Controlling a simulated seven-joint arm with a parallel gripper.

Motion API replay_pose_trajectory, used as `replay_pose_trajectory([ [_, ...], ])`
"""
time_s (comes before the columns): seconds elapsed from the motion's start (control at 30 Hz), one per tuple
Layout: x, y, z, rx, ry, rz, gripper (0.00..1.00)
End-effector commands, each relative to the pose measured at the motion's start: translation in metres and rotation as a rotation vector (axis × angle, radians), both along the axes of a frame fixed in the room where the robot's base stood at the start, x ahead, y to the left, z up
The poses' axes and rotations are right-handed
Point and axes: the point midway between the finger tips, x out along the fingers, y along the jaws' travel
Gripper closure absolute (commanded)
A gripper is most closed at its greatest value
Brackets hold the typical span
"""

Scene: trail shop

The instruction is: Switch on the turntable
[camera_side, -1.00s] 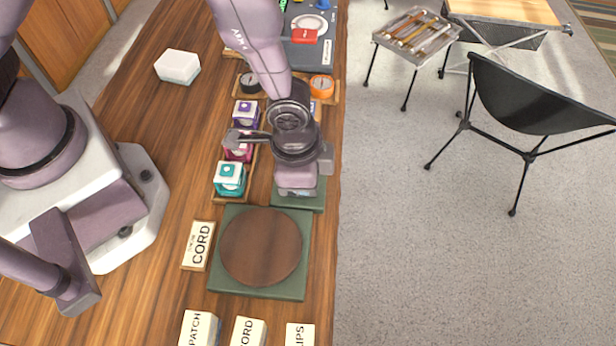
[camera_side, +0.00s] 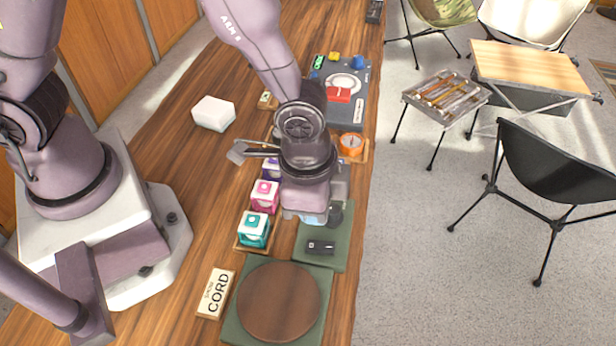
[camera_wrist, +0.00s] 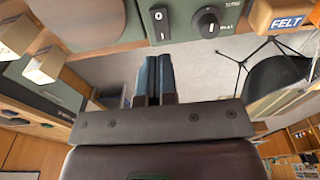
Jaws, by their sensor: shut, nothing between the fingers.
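The turntable is a round dark wooden disc (camera_side: 278,302) on a square green base (camera_side: 236,329) in the side view. Beyond it, a green control panel (camera_side: 338,262) carries a black rocker switch (camera_side: 320,247) and a dark round knob (camera_side: 335,215). My gripper (camera_side: 306,218) is above the panel's far part, its tips largely hidden. In the wrist view, my gripper (camera_wrist: 153,80) shows two fingers closed together with nothing between them. The rocker switch (camera_wrist: 157,25), marked 0 and I, and the knob (camera_wrist: 207,22) lie ahead of them, apart. I cannot tell which way the rocker is tipped.
Teal (camera_side: 253,229) and pink (camera_side: 265,196) cubes stand left of my gripper. A CORD sign (camera_side: 216,293) lies beside the turntable. An orange reel (camera_side: 351,144) and a grey board (camera_side: 345,104) are farther back. The bench's right edge is close to the panel.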

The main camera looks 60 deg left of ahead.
Motion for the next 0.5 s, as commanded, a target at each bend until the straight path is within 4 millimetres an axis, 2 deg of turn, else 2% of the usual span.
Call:
replay_pose_trajectory([
  [0.03,0.0,0.001,0.012,-0.004,-0.005,0.001,1.0],
  [0.2,-0.004,0.005,0.042,-0.002,-0.005,0.001,1.0],
  [0.33,-0.006,0.006,0.057,-0.001,-0.001,0.001,1.0],
  [0.5,-0.007,0.007,0.064,0.001,0.001,0.0,1.0],
])
